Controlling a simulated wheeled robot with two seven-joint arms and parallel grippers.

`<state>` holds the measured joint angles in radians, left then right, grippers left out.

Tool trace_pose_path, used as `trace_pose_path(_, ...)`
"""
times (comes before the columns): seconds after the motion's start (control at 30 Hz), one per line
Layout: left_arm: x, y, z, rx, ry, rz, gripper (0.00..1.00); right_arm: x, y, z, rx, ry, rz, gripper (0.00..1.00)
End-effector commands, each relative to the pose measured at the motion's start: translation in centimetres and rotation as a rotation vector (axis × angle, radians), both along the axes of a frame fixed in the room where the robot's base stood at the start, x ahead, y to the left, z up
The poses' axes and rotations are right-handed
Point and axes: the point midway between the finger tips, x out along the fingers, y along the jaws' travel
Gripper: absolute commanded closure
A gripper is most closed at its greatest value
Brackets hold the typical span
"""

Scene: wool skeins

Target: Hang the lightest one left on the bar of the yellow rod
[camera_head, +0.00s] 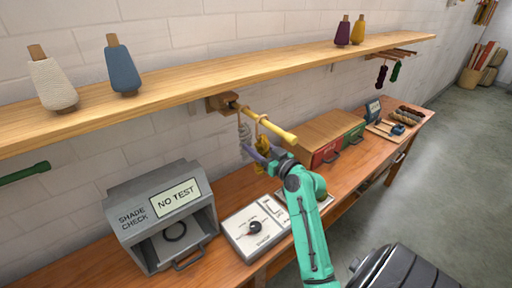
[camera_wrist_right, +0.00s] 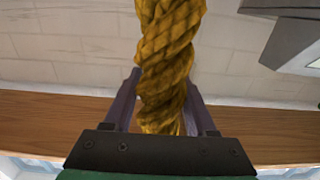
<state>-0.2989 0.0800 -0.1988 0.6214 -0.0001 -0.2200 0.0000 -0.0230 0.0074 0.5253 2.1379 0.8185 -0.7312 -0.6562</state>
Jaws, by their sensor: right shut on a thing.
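The yellow rod (camera_head: 280,132) sticks out from a wooden block on the wall under the shelf. A pale grey skein (camera_head: 244,134) hangs on it near the wall end. My right gripper (camera_head: 262,158) is shut on a mustard yellow skein (camera_head: 263,146) just below the rod. In the right wrist view the twisted mustard skein (camera_wrist_right: 168,60) stands upright between the purple fingers. A tan loop at its top meets the rod; I cannot tell whether it goes around it. My left gripper is not in view.
A wooden shelf (camera_head: 200,76) with yarn cones runs above. The workbench (camera_head: 110,265) holds a grey "SHADE CHECK" box (camera_head: 135,215), a white dial device (camera_head: 240,245), red and green drawers (camera_head: 325,153) and a tray with skeins (camera_head: 383,131). Dark skeins (camera_head: 382,75) hang from a far rack.

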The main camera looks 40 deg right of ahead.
Motion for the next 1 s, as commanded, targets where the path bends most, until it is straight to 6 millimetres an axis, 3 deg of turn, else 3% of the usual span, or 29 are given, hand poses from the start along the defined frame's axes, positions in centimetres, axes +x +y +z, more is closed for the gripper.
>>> trace_pose_path(0.13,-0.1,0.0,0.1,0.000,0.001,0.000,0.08,0.0,0.0,0.1,0.000,0.000,0.000,0.97)
trace_pose_path(0.17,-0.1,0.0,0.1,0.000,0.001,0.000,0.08,0.0,0.0,0.1,0.000,0.000,0.000,0.35)
trace_pose_path(0.23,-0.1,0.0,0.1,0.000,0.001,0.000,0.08,0.0,0.0,0.1,0.000,0.000,0.000,0.09)
trace_pose_path(0.53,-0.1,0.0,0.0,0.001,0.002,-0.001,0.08,0.0,0.0,0.0,0.000,0.000,0.000,0.08)
trace_pose_path(0.67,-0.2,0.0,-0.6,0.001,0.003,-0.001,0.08,-1.0,0.0,-0.3,-0.002,0.001,-0.001,0.08)
trace_pose_path(1.0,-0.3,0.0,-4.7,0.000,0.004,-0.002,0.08,-9.2,0.2,-0.7,-0.006,0.004,0.000,0.08)
